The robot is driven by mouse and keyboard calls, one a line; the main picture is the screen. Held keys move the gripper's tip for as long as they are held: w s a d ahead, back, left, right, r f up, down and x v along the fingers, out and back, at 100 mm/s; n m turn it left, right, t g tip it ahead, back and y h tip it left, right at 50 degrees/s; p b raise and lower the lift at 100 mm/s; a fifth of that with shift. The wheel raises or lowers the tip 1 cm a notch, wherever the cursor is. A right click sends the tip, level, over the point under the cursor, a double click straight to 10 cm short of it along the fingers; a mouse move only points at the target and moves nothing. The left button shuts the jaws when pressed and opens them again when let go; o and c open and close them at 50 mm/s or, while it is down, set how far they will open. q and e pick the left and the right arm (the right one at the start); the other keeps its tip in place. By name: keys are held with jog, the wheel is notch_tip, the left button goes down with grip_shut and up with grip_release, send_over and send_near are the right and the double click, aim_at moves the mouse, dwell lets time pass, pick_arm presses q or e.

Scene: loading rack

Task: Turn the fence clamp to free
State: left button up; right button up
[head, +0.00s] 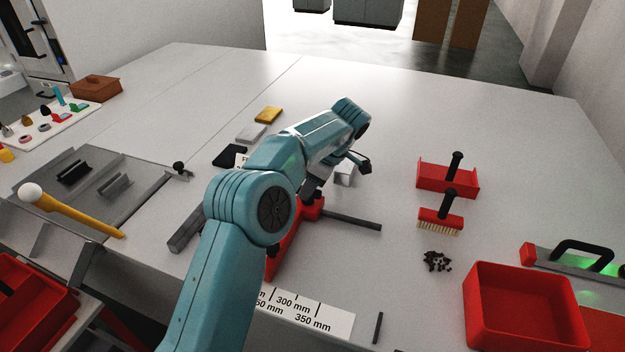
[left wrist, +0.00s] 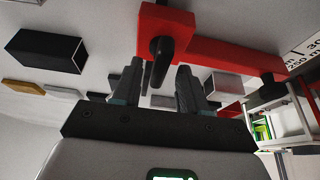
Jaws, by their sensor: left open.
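The red fence (head: 283,243) lies on the table, partly hidden behind my left arm in the head view. In the left wrist view the red fence (left wrist: 222,51) runs across the top, with a black clamp lever (left wrist: 163,55) on its near block. A second black knob (left wrist: 272,88) sits at its other end. My left gripper (left wrist: 158,82) is open, with the clamp lever between its two fingers; whether they touch it I cannot tell. In the head view the left gripper (head: 313,188) is low over the fence end, mostly hidden by its own wrist. My right gripper is not in view.
A grey bar (head: 352,221) and a pale square tube (head: 345,178) lie close to the fence. A printed millimetre scale (head: 310,310) is in front. A red bin (head: 525,310), a brush (head: 440,220) and a red dustpan-like holder (head: 447,178) are at right.

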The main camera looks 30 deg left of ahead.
pick_arm(q)
jog(key=p+v, duration=0.8)
jog(key=v, duration=0.8)
jog(key=shift+r, duration=0.2)
